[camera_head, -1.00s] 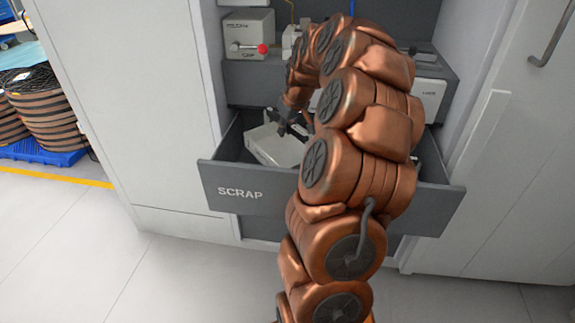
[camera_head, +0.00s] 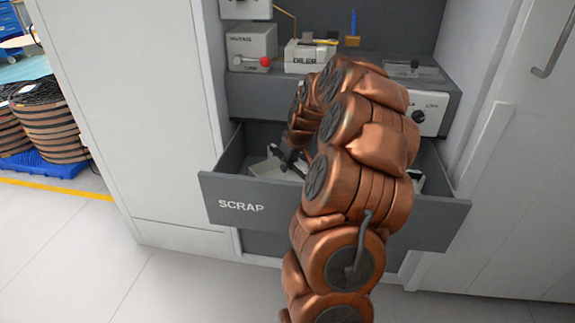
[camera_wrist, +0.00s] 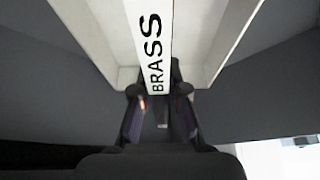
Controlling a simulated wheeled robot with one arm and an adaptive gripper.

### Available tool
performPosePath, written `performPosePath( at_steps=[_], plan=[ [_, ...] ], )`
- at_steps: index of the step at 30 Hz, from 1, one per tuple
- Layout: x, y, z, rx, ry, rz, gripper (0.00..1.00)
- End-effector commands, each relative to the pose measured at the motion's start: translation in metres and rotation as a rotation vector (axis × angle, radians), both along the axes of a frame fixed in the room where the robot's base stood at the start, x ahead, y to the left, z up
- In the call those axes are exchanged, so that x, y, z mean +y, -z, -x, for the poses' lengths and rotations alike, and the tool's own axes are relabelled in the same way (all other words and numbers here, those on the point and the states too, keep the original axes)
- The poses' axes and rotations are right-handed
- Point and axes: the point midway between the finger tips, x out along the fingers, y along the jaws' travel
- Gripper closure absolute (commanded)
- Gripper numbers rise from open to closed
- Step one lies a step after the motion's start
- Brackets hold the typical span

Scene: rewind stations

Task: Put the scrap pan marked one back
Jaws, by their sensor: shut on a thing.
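A pale scrap pan (camera_head: 266,170) sits low inside the open drawer marked SCRAP (camera_head: 290,221), on its left side, partly hidden by the drawer front and my arm. In the wrist view the pan (camera_wrist: 205,40) has a white strip lettered BRASS running towards my gripper; no numeral shows. In the head view my gripper (camera_head: 291,158) is over the pan within the drawer. Whether the pan touches the drawer floor is hidden.
A pale thing (camera_head: 419,181) shows at the drawer's right, mostly behind my arm. The shelf above carries a VOLTAGE box (camera_head: 252,46) with a red knob and an OILER box (camera_head: 309,57). Cabinet panels flank the drawer closely. Cable reels (camera_head: 45,118) stand far left.

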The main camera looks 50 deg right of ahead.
Motion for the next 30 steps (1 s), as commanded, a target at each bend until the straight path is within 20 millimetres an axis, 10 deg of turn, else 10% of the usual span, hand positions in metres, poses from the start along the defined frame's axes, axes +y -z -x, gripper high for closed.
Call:
performPosePath(
  at_steps=[9,30],
  plan=[
    [0.0,0.002,0.0,0.0,0.0,0.0,0.64],
    [0.002,-0.031,0.011,0.0,0.0,0.0,0.62]
  ],
)
